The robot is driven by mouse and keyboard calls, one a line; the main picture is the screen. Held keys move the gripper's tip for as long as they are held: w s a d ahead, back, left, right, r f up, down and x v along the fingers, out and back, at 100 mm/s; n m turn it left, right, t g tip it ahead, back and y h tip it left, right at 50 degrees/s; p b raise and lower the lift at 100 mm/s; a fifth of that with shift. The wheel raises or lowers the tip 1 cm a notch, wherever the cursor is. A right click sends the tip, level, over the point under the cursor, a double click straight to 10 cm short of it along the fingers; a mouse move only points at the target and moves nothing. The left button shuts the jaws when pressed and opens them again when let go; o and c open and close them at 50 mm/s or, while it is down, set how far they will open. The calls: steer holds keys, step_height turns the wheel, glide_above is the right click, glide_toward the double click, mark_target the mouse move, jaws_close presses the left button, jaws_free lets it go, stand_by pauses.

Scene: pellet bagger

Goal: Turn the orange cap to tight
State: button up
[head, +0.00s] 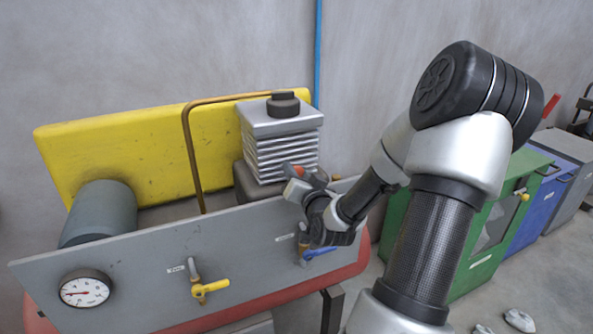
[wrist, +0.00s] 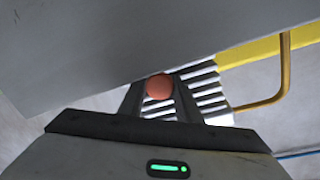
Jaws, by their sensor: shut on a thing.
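The orange cap (head: 298,171) shows as a small orange patch at my gripper, in front of the finned compressor head. In the wrist view the round orange cap (wrist: 159,87) sits between my two fingers. My gripper (wrist: 160,100) is shut on the cap, with one dark finger on each side. In the head view my gripper (head: 303,180) reaches in from the right, above the grey panel's top edge. What the cap is fixed to is hidden, and how tight it is cannot be told.
The grey panel (head: 130,262) stands just in front of the cap and carries a gauge (head: 86,290), a yellow-handled valve (head: 209,288) and a blue-handled valve (head: 318,252). The finned head (head: 280,147) and a brown pipe (head: 190,150) stand behind.

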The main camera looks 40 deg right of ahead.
steer(key=o, duration=1.1)
steer(key=shift+c, duration=0.2)
steer(key=shift+f, duration=0.1)
